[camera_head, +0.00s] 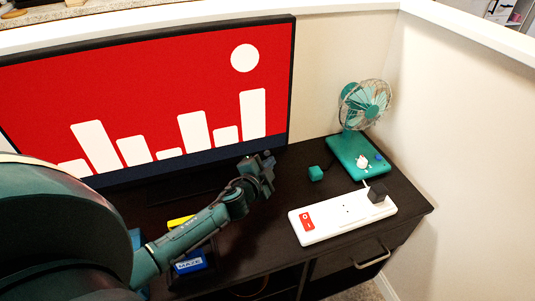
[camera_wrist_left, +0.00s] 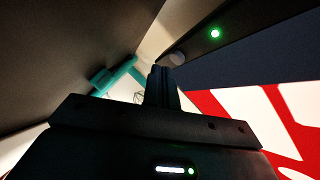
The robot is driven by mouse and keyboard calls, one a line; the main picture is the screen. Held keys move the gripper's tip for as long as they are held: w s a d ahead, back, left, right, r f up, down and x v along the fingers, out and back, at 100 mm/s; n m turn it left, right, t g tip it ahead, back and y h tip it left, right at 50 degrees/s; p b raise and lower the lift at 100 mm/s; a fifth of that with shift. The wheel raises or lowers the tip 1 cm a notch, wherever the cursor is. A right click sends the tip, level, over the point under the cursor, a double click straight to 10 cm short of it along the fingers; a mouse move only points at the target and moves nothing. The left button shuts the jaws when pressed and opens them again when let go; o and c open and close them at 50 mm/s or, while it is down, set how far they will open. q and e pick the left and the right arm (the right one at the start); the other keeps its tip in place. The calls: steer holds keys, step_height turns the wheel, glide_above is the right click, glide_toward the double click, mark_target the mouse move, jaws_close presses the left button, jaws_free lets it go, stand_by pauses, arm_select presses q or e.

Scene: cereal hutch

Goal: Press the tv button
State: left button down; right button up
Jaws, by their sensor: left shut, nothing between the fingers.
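The TV (camera_head: 165,95) stands at the back of the dark desk and shows a red screen with white bars and a white circle. My left gripper (camera_head: 268,165) is at the TV's lower right edge, with its fingers shut and empty. In the left wrist view, a round grey button (camera_wrist_left: 177,58) sits on the TV's dark lower edge, beside a lit green light (camera_wrist_left: 215,33). The shut fingers (camera_wrist_left: 162,76) are just below the button in that picture. I cannot tell whether they touch it. My right gripper is not in view.
A teal fan (camera_head: 364,103) with a teal base (camera_head: 350,150) stands at the back right. A wall (camera_head: 450,130) bounds the right.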

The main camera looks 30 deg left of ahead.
arm_select(q)
steer(key=shift+a, duration=0.1)
stand_by(0.4)
steer(key=shift+w+a, duration=0.25)
steer(key=shift+w, duration=0.05)
steer(key=shift+w+a, duration=0.2)
steer(key=shift+a, duration=0.1)
stand_by(0.6)
steer(key=shift+s+d, duration=0.1)
steer(key=shift+d, duration=0.05)
stand_by(0.3)
steer(key=shift+s+d, duration=0.4)
steer(key=shift+d, duration=0.05)
steer(key=shift+s+d, duration=1.7)
steer(key=shift+d, duration=0.2)
